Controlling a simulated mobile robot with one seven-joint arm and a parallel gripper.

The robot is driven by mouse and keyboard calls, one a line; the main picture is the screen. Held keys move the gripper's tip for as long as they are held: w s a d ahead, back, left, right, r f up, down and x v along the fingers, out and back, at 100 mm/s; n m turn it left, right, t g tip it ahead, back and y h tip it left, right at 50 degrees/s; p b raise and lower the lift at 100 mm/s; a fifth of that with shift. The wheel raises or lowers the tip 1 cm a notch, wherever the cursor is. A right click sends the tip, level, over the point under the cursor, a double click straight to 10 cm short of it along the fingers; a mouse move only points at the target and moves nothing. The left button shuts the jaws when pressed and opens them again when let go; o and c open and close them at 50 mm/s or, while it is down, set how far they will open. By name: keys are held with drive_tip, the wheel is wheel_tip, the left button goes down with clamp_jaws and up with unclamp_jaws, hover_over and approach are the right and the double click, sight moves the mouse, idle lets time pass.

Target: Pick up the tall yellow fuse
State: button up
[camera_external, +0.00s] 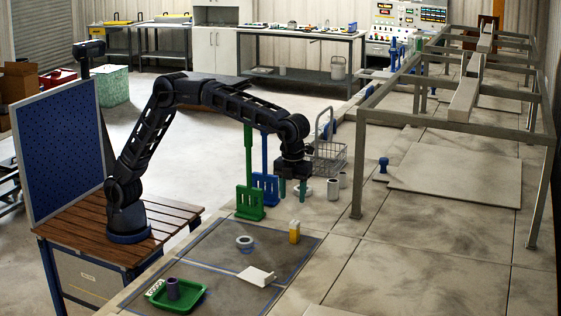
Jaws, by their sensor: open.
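The tall yellow fuse (294,231) stands upright on the dark mat at the near edge of the tiled counter. It looks like a small yellow block with a paler top. My gripper (292,191) hangs above and slightly behind it in the picture, pointing down. Its fingers are apart and nothing shows between them. A clear gap separates the fingertips from the fuse.
On the mat are a white-and-blue ring (245,242), a white block (257,276) and a green tray (181,296) holding a purple cylinder (173,288). Green (249,203) and blue (265,188) racks, a wire basket (327,158) and grey cylinders (333,189) stand near my gripper.

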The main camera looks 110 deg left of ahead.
sight(295, 232)
wheel_tip(295, 232, down, 9)
drive_tip(key=shift+f, duration=0.15)
drive_tip(key=shift+w+a+f, duration=0.15)
drive_tip(key=shift+f, duration=1.15)
drive_tip(key=shift+w+a+f, duration=0.1)
drive_tip(key=shift+w+f, duration=0.05)
drive_tip(key=shift+f, duration=1.15)
clamp_jaws()
